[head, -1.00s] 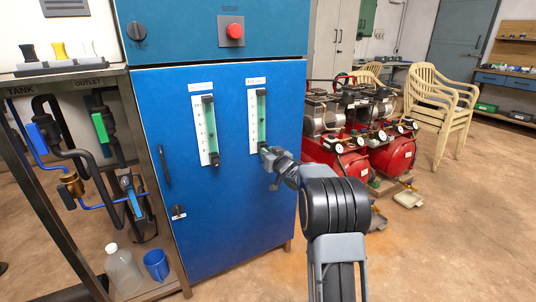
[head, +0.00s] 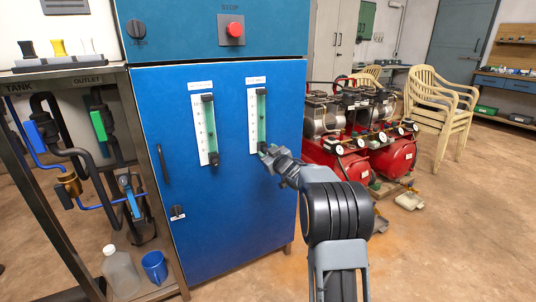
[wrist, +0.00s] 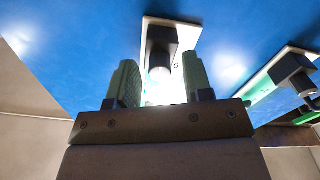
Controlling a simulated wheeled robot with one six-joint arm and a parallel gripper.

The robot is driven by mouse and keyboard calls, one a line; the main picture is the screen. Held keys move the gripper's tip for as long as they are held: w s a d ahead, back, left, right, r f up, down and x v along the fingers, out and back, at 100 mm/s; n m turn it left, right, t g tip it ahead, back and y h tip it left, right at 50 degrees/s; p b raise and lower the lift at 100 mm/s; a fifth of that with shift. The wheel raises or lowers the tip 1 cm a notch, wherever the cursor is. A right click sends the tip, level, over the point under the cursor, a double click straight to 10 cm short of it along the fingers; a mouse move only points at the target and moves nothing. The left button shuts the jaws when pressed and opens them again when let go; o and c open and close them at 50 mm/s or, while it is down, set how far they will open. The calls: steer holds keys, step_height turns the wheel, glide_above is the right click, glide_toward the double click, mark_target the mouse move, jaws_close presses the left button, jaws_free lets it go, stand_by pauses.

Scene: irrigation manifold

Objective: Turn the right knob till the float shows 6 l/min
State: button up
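The right flow meter (head: 253,122) is a white scale with a green-tinted tube on the blue cabinet door. Its float is too small to read in the head view. My gripper (head: 266,152) is at the lower end of this meter and mostly hides the right knob there. In the wrist view the black knob (wrist: 160,42) shows between the two green fingers of my gripper (wrist: 159,66), with a gap on each side. The fingers look open around it, without clear contact. The left flow meter (head: 200,130) has its own black knob (head: 214,159) at the bottom.
The cabinet's upper panel has a red button (head: 235,30) and a black dial (head: 136,29). A door handle (head: 163,162) is at the left. Red compressors (head: 335,160) stand right of the cabinet. The left meter's black fitting (wrist: 292,72) shows in the wrist view.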

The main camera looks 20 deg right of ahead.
steer(key=s+d+p, duration=0.1)
steer(key=s+p, duration=0.1)
steer(key=s, duration=1.1)
steer(key=shift+s+d+p, duration=0.3)
steer(key=shift+s+p, duration=0.05)
steer(key=s+a+r+m+g+h+p, duration=0.2)
steer(key=s+r+g+h+p, duration=0.1)
steer(key=r+p, duration=0.55)
steer(key=s+a+r+m+g+h+p, duration=0.2)
steer(key=s+a+r+g+p, duration=0.15)
steer(key=r+p, duration=0.45)
steer(key=s+a+r+g+y+p, duration=0.1)
steer(key=s+a+r+g+p, duration=0.1)
steer(key=s+p, duration=0.3)
steer(key=s+a+r+g+y+p, duration=0.1)
steer(key=s+a+r+g+p, duration=0.2)
steer(key=s+a+p, duration=0.2)
steer(key=s+a+r+m+g+y+p, duration=0.1)
steer(key=s+a+r+g+p, duration=0.1)
steer(key=s+p, duration=0.3)
steer(key=s+a+r, duration=0.1)
steer(key=s, duration=0.3)
steer(key=shift+s+a+g, duration=0.15)
steer(key=shift+a+g, duration=0.2)
steer(key=shift+a, duration=0.05)
